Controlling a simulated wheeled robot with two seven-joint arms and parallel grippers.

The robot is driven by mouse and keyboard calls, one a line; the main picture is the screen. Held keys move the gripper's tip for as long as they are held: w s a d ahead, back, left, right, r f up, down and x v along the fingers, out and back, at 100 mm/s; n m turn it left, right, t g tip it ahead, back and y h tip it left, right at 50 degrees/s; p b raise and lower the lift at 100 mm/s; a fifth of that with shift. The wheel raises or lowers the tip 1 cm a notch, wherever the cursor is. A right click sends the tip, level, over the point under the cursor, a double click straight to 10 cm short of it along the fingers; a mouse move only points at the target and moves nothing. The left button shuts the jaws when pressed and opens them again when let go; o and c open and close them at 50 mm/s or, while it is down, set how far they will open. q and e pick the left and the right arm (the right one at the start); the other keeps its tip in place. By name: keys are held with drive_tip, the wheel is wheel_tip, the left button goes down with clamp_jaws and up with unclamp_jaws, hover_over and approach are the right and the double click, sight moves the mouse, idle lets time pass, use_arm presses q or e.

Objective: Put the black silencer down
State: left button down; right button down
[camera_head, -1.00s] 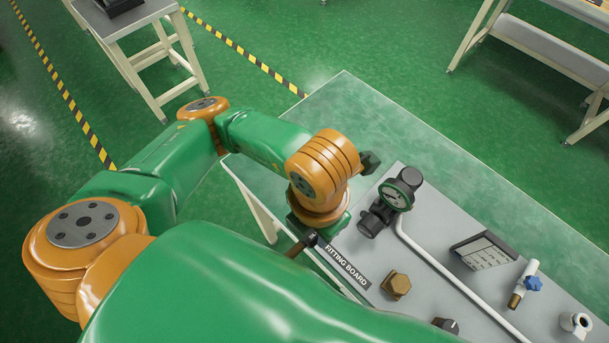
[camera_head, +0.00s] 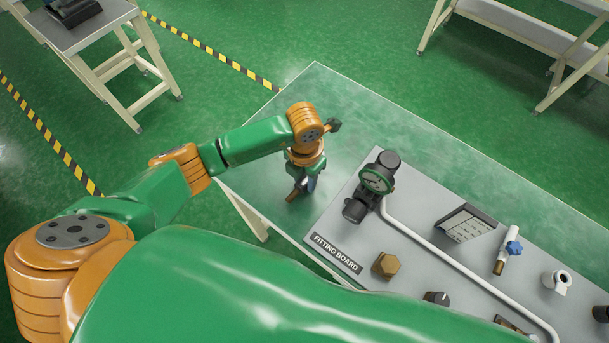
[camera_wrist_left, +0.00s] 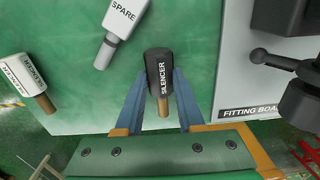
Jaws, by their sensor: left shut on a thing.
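The black silencer (camera_wrist_left: 159,68), with its label and brass end, sits between the two blue fingers of my left gripper (camera_wrist_left: 160,88) in the left wrist view. The gripper is shut on it. Whether the silencer touches the table top, I cannot tell. My right gripper is not in view.
In the left wrist view a white silencer (camera_wrist_left: 28,80) and a white part marked SPARE (camera_wrist_left: 122,30) lie near the held one.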

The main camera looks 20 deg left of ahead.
use_arm(q)
drive_tip(key=shift+f+b, duration=0.25)
drive_tip(key=shift+b, duration=0.05)
drive_tip(key=c, duration=0.5)
unclamp_jaws()
